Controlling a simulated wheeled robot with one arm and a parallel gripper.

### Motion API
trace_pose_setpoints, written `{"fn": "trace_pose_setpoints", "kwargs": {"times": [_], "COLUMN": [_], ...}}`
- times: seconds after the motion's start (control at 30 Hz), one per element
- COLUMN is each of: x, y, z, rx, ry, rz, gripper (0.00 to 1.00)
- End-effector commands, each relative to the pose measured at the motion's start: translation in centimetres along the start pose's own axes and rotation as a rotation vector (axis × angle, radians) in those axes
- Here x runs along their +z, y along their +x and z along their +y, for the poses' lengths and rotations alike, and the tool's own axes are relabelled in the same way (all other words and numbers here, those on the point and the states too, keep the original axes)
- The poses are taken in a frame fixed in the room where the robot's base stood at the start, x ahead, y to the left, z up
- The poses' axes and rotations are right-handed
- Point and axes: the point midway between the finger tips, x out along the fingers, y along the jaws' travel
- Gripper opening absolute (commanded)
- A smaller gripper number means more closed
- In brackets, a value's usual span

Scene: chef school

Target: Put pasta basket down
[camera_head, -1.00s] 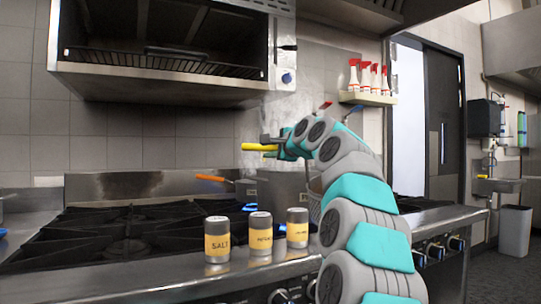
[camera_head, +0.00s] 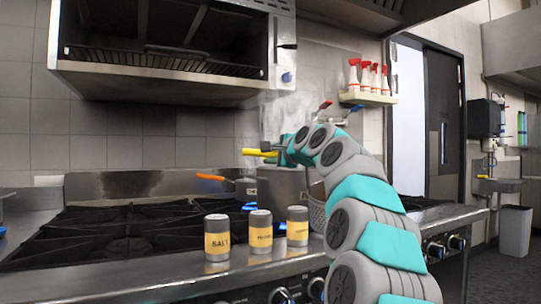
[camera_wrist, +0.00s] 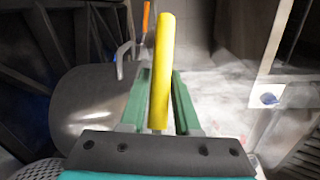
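My gripper (camera_head: 272,157) is at the stove, high beside a grey pot (camera_head: 283,187). Its green fingers (camera_wrist: 160,100) lie along both sides of a yellow handle (camera_wrist: 162,65) and appear shut on it. The yellow handle also shows in the head view (camera_head: 254,152), sticking out to the left. The wire-mesh pasta basket (camera_head: 317,213) shows partly at the pot's right side, behind my arm. Mesh also shows at the lower left of the wrist view (camera_wrist: 38,170). Most of the basket is hidden, so I cannot tell what it rests on.
An orange handle (camera_head: 211,177) sticks out left of the pot. Three shakers (camera_head: 217,238) stand on the stove's front ledge. Black burner grates (camera_head: 125,245) on the left are bare. Steam rises behind the pot. An open oven unit (camera_head: 170,60) hangs above left.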

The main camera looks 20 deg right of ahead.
Motion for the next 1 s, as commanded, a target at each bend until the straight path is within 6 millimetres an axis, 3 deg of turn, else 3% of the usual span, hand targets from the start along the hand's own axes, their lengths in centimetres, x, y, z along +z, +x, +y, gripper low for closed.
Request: {"fn": "trace_pose_setpoints", "kwargs": {"times": [0.03, 0.23, 0.6, 0.83, 1.0], "x": [0.0, 0.0, 0.1, 0.2, 0.2], "y": [0.0, 0.0, 0.0, -0.2, -1.3], "z": [-0.1, 0.0, -0.2, -1.5, -1.2], "rx": [-0.001, 0.0, 0.0, -0.005, -0.001], "ry": [0.0, 0.0, 0.0, -0.002, 0.001], "rz": [0.0, 0.0, 0.0, 0.001, 0.0], "gripper": [0.36, 0.58, 0.59, 0.59, 0.59]}}
